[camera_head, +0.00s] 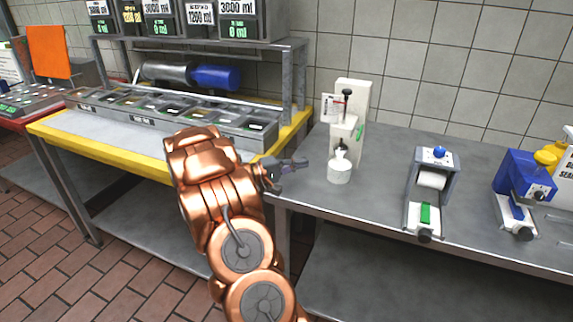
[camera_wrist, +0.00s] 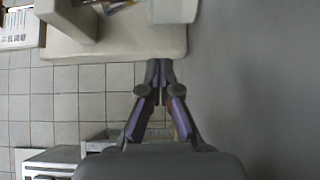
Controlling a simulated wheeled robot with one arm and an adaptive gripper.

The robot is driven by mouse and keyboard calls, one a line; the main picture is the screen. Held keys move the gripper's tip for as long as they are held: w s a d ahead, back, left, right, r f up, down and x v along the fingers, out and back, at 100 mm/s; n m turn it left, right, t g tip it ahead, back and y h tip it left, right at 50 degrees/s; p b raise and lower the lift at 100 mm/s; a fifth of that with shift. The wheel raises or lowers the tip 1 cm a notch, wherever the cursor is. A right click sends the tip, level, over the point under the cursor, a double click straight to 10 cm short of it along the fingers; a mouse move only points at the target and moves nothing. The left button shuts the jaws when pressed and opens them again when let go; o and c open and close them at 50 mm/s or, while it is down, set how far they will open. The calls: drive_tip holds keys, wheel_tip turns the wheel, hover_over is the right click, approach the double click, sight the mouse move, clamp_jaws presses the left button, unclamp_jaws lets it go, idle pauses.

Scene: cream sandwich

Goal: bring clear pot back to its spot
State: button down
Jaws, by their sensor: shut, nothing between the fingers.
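A small whitish pot (camera_head: 339,171) with a narrow top stands upright on the grey counter, in front of a cream dispenser (camera_head: 352,103). It looks white rather than see-through, and I cannot tell whether it is the clear pot. My gripper (camera_head: 303,163) is shut and empty, to the left of the pot and apart from it, near the counter's left end. In the wrist view, my fingertips (camera_wrist: 160,66) meet just below the dispenser's cream base (camera_wrist: 120,42). A pale block at the top edge there is cut off, and I cannot tell what it is.
A grey device with a green part (camera_head: 432,185) and a blue device (camera_head: 526,187) stand to the right on the counter. A yellow-edged table (camera_head: 90,140) with several food bins stands left, under a metal shelf (camera_head: 200,48). Bare counter lies right of the pot.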

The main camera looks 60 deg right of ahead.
sight(340, 171)
drive_tip(key=s, duration=0.1)
drive_tip(key=s+d, duration=0.1)
drive_tip(key=s, duration=0.2)
drive_tip(key=shift+d+r+p, duration=0.1)
drive_tip(key=shift+d+p, duration=0.25)
drive_tip(key=shift+p, duration=0.05)
drive_tip(key=shift+s, duration=0.55)
